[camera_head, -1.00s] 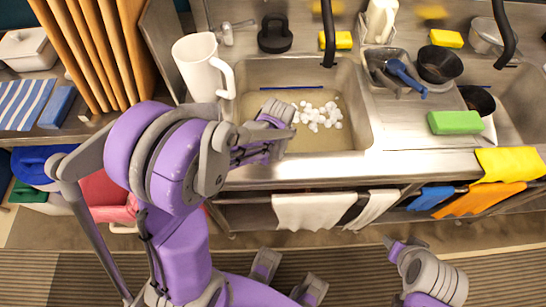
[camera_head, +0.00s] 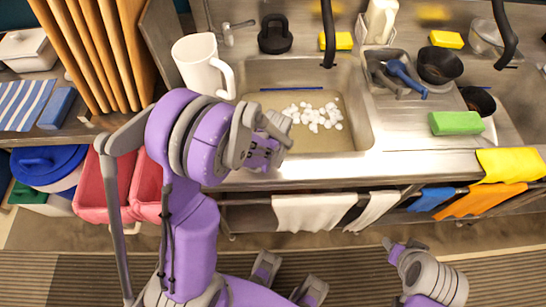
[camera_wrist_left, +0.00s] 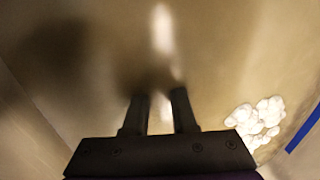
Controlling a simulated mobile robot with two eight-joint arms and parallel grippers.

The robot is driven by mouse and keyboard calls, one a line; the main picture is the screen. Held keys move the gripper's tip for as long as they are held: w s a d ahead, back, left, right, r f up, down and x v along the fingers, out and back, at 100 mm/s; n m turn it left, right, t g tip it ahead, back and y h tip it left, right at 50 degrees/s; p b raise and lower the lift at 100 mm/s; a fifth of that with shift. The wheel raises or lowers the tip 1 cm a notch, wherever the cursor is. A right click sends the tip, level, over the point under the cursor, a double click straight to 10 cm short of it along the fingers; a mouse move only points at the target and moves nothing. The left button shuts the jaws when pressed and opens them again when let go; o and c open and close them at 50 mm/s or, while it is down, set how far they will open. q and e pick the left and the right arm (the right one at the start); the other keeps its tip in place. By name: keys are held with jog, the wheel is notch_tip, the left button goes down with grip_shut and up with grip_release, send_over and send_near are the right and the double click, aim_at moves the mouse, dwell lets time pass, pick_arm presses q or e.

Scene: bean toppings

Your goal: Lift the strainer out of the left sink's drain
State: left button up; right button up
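The left sink (camera_head: 357,95) holds cloudy brownish water, with a clump of white pieces (camera_head: 316,116) near its middle. I cannot see the drain or the strainer; a blurred dark patch shows on the sink bottom in the left wrist view, and I cannot tell what it is. My left gripper (camera_wrist_left: 160,96) points down into the left part of this sink. Its two dark fingers stand apart with nothing visible between them. The white pieces also show in the left wrist view (camera_wrist_left: 258,122), right of the fingers.
A blue stick (camera_head: 291,89) lies along the sink's back. A white pitcher (camera_head: 199,66) stands at the sink's left back corner. A dark faucet (camera_head: 328,35) hangs over the back edge. Bowls and a green sponge (camera_head: 456,123) are to the right.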

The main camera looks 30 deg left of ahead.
pick_arm(q)
grip_shut()
jog(key=shift+r, duration=0.1)
notch_tip(320, 180, up, 28)
jog(key=p, duration=0.8)
pick_arm(e)
jog(key=w+r, duration=0.3)
jog(key=r, duration=0.7)
jog(key=shift+w+r+t, duration=0.2)
jog(key=shift+w+t, duration=0.15)
jog(key=shift+t, duration=0.05)
jog(key=shift+r, duration=0.1)
pick_arm(q)
notch_tip(320, 180, up, 16)
jog(key=p, duration=0.2)
pick_arm(e)
jog(key=shift+w+r, duration=0.45)
jog(key=shift+r, duration=0.3)
jog(key=shift+w+r, duration=0.45)
jog(key=shift+r, duration=0.25)
